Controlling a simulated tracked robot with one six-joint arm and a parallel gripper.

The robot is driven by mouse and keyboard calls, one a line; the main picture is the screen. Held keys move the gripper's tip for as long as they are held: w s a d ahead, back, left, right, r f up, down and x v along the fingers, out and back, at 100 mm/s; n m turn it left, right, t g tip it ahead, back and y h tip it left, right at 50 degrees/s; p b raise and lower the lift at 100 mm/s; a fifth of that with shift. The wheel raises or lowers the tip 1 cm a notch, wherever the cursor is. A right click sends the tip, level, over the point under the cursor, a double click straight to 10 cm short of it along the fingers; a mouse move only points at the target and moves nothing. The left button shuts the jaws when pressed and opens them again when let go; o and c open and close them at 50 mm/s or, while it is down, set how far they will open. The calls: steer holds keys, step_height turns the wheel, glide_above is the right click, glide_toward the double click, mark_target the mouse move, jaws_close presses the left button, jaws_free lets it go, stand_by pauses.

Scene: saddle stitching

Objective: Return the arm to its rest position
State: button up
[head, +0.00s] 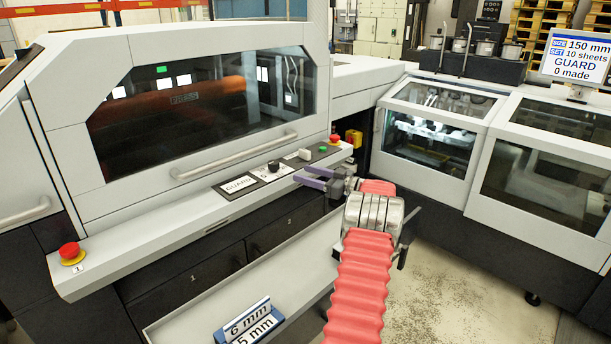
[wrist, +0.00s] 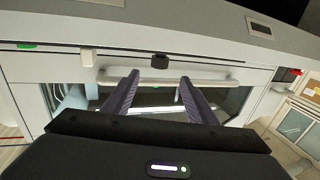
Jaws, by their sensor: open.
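My gripper (head: 312,180) is at the end of my red-sleeved arm, close in front of the machine's control ledge, near the knob and buttons. Its two purple fingers are apart with nothing between them. In the wrist view the open fingers (wrist: 157,95) point toward the machine's front, with a black knob (wrist: 160,61) and the guard handle (wrist: 220,76) beyond them. I cannot tell from the head view whether a fingertip touches the ledge.
The guard window (head: 200,100) is closed above its handle (head: 235,157). The ledge bears a GUARD label (head: 240,184), a black knob (head: 273,167) and red stop buttons (head: 70,251). A screen (head: 578,58) reads GUARD, 0 made.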

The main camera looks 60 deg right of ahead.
stand_by(0.5)
steer(key=s+d+f+m+g+h, duration=0.55)
steer(key=d+f+h, duration=0.25)
steer(key=d+h, duration=0.25)
steer(key=a+r+m+g+y, duration=0.1)
steer(key=a+r+g+y, duration=0.15)
steer(key=a, duration=1.15)
steer(key=s+a+r+g+y, duration=0.1)
steer(key=a+g, duration=0.3)
steer(key=a, duration=1)
steer(key=a+r+m+g+y, duration=0.1)
steer(key=a+r+g, duration=0.15)
steer(key=a, duration=1.15)
steer(key=s+a+r+n+y, duration=0.1)
steer(key=s+a+r+n, duration=0.1)
steer(key=a, duration=1)
steer(key=s+a+r+n+t+y, duration=0.1)
steer(key=s+a+r+n+y, duration=0.1)
steer(key=a, duration=1.1)
steer(key=s+a+r+n+t+y, duration=0.1)
steer(key=s+a, duration=0.5)
steer(key=a, duration=0.6)
step_height(320, 180, up, 2)
steer(key=shift+a+r+n+y, duration=0.25)
steer(key=shift+n+y, duration=0.25)
steer(key=shift+n, duration=0.45)
